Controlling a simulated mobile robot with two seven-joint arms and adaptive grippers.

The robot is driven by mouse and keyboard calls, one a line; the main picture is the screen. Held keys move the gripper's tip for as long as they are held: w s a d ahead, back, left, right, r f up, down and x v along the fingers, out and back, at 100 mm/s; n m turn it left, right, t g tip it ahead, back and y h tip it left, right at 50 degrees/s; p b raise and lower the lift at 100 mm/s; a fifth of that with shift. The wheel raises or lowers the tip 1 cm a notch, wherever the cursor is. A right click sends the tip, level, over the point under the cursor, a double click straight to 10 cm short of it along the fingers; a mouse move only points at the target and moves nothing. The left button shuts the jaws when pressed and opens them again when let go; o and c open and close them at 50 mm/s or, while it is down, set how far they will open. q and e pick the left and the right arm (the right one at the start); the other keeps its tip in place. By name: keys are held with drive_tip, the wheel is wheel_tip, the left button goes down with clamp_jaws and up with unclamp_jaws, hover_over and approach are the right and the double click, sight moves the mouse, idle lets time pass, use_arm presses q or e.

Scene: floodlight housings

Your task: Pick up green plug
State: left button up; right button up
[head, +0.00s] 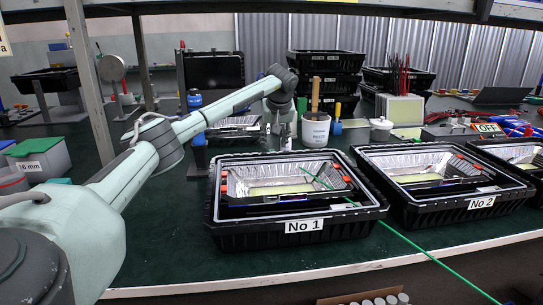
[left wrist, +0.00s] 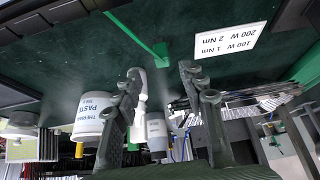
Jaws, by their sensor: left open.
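The green plug (left wrist: 161,54) shows in the left wrist view as a small green block at the end of a thin green cable, against the dark green bench top. My left gripper (left wrist: 160,70) is open, with one finger on each side of the plug in that picture. Nothing is held, and I cannot tell the exact gap in depth. In the head view, my left gripper (head: 284,138) points down behind the No 1 tray, left of the paste pot. A green cable (head: 420,250) runs from the lower right over that tray; I cannot make out the plug there.
The white thermal paste pot (head: 315,130) stands close to my left gripper and also shows in the left wrist view (left wrist: 94,112). The black No 1 tray (head: 262,238) and No 2 tray (head: 440,212) hold reflector housings. A white torque card (left wrist: 230,38) lies near the plug.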

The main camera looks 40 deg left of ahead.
sight(272, 150)
use_arm(q)
drive_tip(key=x, duration=0.5)
drive_tip(key=shift+s+f, duration=0.2)
drive_tip(key=shift+s, duration=0.1)
drive_tip(key=shift+c, duration=0.6)
clamp_jaws()
drive_tip(key=shift+r, duration=0.1)
